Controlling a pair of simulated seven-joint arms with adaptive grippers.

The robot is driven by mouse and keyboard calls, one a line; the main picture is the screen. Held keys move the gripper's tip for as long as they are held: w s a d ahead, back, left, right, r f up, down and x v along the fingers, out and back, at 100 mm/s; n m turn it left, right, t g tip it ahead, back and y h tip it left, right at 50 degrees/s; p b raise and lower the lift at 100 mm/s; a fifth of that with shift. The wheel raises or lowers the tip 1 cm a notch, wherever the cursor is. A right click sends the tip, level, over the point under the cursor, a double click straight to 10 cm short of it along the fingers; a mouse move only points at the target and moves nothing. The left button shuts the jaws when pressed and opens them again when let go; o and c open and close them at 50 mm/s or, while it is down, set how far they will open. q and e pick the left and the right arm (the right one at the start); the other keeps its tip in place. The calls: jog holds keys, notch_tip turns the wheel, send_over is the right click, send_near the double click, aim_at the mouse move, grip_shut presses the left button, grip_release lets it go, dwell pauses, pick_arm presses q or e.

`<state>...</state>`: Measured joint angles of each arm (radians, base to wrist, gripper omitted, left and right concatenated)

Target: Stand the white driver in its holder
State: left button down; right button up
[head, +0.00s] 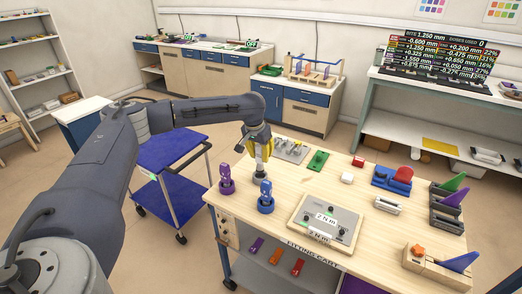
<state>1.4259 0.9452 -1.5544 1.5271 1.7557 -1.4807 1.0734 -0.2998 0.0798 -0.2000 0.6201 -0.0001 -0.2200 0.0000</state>
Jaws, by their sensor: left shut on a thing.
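My left gripper (262,150) reaches in from the left over the back left part of the wooden cart top and points down. It is shut on the white driver (259,167), whose pale lower part shows below the yellow fingers. The driver looks about upright. The fingers hide its upper part. I cannot tell whether its lower end is in a holder or just above the cart top. A purple driver (226,174) in its holder stands to the left, and a blue driver (265,193) in its holder stands in front. My right gripper is out of view.
Behind the gripper are a grey plate with pegs (290,150) and a green block (318,160). A grey panel on a wooden board (327,219) lies to the right. Red, white and blue pieces crowd the cart's right side. A blue trolley (170,150) stands left.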

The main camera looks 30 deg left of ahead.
aim_at(258, 152)
pick_arm(q)
jog(key=shift+f, duration=0.55)
jog(key=shift+f, duration=2.1)
dwell(1.7)
jog(key=c, duration=1)
grip_release()
jog(key=shift+c, duration=0.2)
jog(key=v, duration=1.2)
